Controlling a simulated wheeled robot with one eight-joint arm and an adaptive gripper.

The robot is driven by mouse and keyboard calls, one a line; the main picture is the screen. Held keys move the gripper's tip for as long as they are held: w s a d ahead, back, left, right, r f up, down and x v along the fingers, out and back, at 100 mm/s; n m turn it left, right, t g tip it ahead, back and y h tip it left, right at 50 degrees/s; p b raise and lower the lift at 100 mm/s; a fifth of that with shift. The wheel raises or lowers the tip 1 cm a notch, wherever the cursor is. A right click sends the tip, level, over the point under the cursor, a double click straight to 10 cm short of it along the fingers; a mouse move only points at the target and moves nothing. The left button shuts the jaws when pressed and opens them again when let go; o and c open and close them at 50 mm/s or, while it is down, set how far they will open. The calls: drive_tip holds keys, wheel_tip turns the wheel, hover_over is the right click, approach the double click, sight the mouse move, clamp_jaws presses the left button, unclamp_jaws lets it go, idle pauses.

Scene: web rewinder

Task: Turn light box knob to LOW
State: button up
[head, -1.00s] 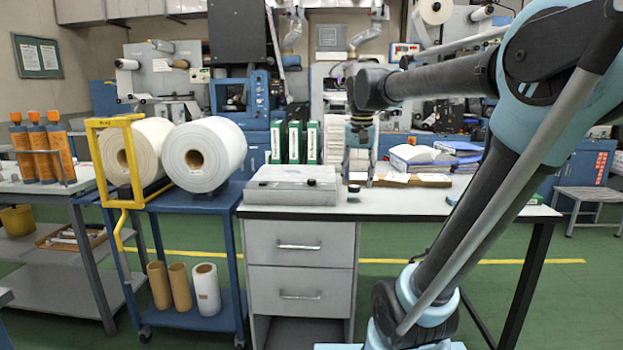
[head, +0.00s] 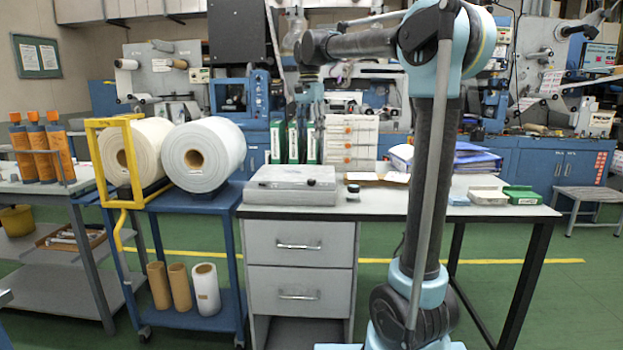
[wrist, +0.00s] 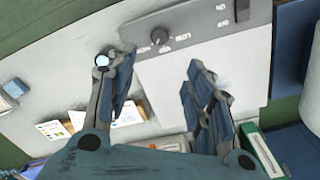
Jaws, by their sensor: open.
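The light box (head: 290,190) is a flat grey box on the desk, with a small dark knob (head: 311,182) at its front right in the head view. In the wrist view the light box (wrist: 200,65) appears turned round, with the round dark knob (wrist: 159,37) on its grey control strip. Small lettering surrounds the knob, but its setting is not clear. My gripper (wrist: 160,62) is open and empty, its two blue-grey fingers apart, with the knob showing between and beyond the tips. In the head view my gripper (head: 309,92) hangs above the light box.
A rocker switch (wrist: 242,11) sits on the same strip. A small dark-lidded jar (head: 353,190) stands right of the box. Green-and-white binders (head: 293,142) and white drawers (head: 350,142) stand behind. Large white rolls (head: 203,160) are at left.

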sight(311, 183)
drive_tip(key=f, duration=1.6)
drive_tip(key=shift+s+d, duration=0.2)
drive_tip(key=shift+d, duration=0.05)
drive_tip(key=c, duration=1.1)
